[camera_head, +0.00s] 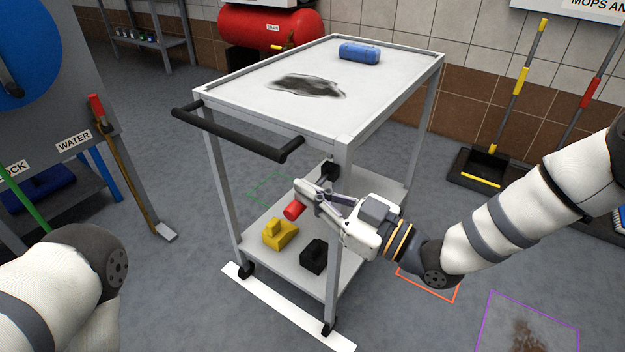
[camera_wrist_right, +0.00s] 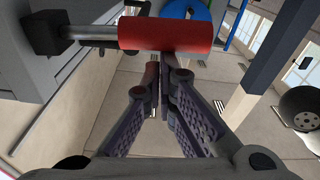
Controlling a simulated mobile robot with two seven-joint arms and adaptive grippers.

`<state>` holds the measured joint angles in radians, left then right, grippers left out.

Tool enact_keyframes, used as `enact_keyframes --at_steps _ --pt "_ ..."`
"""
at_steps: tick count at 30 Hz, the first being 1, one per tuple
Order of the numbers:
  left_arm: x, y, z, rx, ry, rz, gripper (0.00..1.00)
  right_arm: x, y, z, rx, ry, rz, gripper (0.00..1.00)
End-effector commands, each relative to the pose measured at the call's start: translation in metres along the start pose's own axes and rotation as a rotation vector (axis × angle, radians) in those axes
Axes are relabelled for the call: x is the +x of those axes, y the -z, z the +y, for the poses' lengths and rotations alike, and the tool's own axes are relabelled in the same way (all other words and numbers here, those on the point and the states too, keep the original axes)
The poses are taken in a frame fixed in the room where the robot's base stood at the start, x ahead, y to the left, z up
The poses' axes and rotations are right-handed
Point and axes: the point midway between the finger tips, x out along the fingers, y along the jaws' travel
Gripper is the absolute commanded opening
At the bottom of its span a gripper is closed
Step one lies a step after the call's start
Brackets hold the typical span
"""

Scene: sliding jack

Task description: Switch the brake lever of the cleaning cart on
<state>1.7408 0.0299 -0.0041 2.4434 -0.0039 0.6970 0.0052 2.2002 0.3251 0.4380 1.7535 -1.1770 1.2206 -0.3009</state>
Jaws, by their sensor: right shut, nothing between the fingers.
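The cleaning cart (camera_head: 345,130) is a grey two-shelf trolley with a black push handle (camera_head: 235,138). Its brake lever has a red grip (camera_head: 293,210), which shows larger in the right wrist view (camera_wrist_right: 165,31) on a grey rod from a black pivot block (camera_wrist_right: 45,33). My right gripper (camera_head: 304,188) is at the cart's front right post, beside the red grip. In the wrist view its fingers (camera_wrist_right: 163,60) are shut and empty, with the tips right at the grip's lower edge; whether they touch cannot be told. My left arm (camera_head: 70,285) shows at lower left, its gripper out of view.
A blue roll (camera_head: 360,53) and a dark stain lie on the cart's top. A yellow object (camera_head: 280,233) and a black block (camera_head: 314,256) are on the lower shelf. A dustpan (camera_head: 485,168) stands at right. A white floor strip (camera_head: 285,310) runs under the front wheels.

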Motion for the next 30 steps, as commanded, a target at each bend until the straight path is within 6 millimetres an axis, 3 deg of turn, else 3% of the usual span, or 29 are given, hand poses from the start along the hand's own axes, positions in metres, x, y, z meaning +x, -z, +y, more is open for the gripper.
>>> enact_keyframes --at_steps 10,30 --pt "0.006 -0.001 0.0 0.001 0.001 -0.011 0.39 -0.003 -0.024 -0.007 -0.233 0.027 -0.002 0.0" --pt "0.009 -0.002 0.0 0.001 0.001 -0.017 0.39 -0.004 -0.034 -0.008 -0.227 0.025 -0.001 0.0"
